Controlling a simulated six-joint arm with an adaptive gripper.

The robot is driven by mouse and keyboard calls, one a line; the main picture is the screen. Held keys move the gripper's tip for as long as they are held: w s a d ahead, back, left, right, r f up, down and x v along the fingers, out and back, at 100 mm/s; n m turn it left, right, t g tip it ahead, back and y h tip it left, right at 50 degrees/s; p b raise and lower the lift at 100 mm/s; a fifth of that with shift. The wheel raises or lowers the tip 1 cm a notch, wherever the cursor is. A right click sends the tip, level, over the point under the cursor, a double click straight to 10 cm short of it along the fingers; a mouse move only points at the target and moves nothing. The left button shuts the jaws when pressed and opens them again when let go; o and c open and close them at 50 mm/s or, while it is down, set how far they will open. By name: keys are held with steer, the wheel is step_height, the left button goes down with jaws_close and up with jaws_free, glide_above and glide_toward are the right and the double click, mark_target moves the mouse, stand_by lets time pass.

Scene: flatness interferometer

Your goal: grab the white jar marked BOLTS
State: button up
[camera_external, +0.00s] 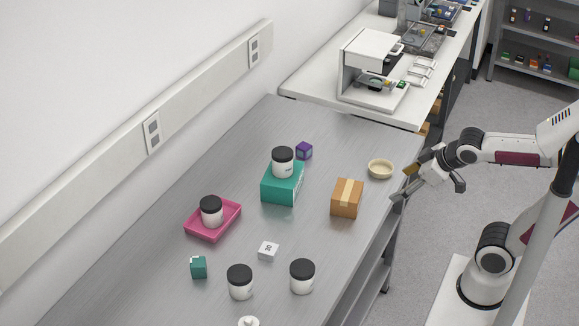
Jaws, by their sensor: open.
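Several white jars with black lids are in view, and their labels are too small to read, so I cannot tell which is marked BOLTS. One jar (283,165) stands on a teal box (280,187). Another jar (211,212) stands in a pink tray (229,227). Two more stand on the grey table near the front, a left jar (240,284) and a right jar (302,278). My gripper (408,184) is open and empty at the table's right edge, apart from all the jars.
A cardboard box (347,198) and a cream bowl (380,169) stand near my gripper. A purple cube (304,151), a white cube (268,250) and a green cube (198,267) are on the table. A white lidded item (248,321) is cut off below. The table's left part is clear.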

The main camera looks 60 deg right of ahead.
steer(key=w+r+n+t, duration=0.2)
steer(key=w+r, duration=0.1)
steer(key=w, duration=0.6)
steer(key=w+r+n+t, duration=0.2)
steer(key=w, duration=0.6)
steer(key=w+a+f+n+t+y, duration=0.1)
steer(key=w+a+f+n+y, duration=0.1)
steer(key=w+a+n+y, duration=0.6)
steer(key=n+g+y, duration=0.4)
steer(key=g+y, duration=0.2)
steer(key=g, duration=0.2)
glide_above(310, 261)
steer(key=w+d, duration=0.5)
steer(key=w, duration=0.2)
step_height(310, 261, down, 14)
steer(key=s+f+g, duration=0.1)
steer(key=s, duration=0.1)
steer(key=s+f+n+g, duration=0.1)
steer(key=s+g, duration=0.1)
steer(key=s+f+g+y, duration=0.1)
steer(key=s+f, duration=0.1)
steer(key=shift+a+n, duration=0.3)
steer(key=shift+a, duration=0.1)
steer(key=shift+s+f+g, duration=0.15)
steer(key=shift+s+g, duration=0.25)
